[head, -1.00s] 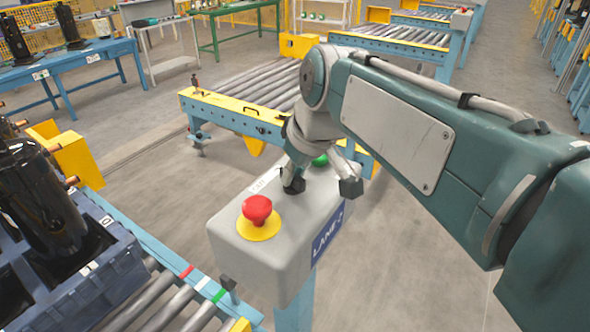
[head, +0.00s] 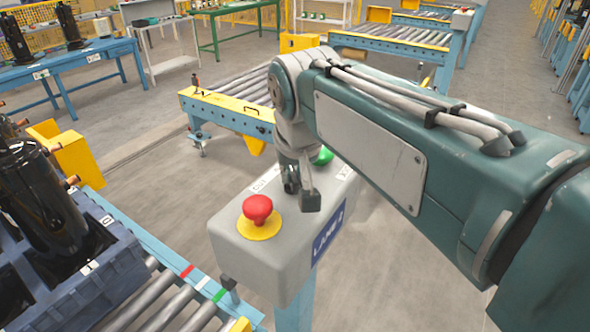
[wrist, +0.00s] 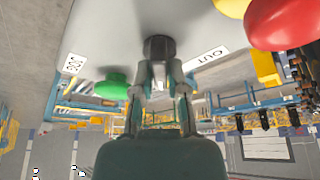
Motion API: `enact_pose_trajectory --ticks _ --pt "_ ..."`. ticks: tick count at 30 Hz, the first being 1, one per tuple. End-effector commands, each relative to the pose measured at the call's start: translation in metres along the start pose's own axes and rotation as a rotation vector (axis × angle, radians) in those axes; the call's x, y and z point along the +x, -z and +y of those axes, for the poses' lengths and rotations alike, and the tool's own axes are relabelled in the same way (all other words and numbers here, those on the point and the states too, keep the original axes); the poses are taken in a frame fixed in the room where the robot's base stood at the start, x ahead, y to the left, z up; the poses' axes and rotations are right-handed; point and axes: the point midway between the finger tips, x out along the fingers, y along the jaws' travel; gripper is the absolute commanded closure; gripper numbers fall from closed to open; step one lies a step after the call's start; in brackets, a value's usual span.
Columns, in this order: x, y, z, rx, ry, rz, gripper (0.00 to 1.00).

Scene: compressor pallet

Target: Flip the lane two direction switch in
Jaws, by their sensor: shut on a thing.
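The grey lane two control box (head: 275,255) carries a red mushroom button (head: 258,208) on a yellow disc and a green button (head: 323,156). The direction switch, a black knob (wrist: 159,46), shows in the wrist view between an OUT label (wrist: 206,58) and another label that I cannot read clearly. My gripper (head: 301,196) points down at the box top between the red and green buttons. It is shut on the black knob, with a fingertip on each side (wrist: 159,72). In the head view my fingers hide the switch.
A roller conveyor (head: 170,305) with a blue crate (head: 75,285) of black compressors lies at the lower left. Another roller conveyor (head: 235,110) with a yellow end stands behind the box.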

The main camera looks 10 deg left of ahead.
Motion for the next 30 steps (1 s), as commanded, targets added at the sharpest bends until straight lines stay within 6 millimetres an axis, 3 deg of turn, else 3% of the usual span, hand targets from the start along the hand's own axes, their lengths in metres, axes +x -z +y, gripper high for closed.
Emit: enact_pose_trajectory --ticks 14,15,17,30 --pt "0.001 0.0015 0.0002 0.018 -0.007 0.004 1.0" --pt "0.001 0.0016 0.0001 0.018 -0.007 0.004 0.68" --pt "0.0008 0.0015 0.0001 0.017 -0.007 0.004 0.47" --pt "-0.0058 0.0009 -0.0002 0.016 -0.006 0.003 0.47"
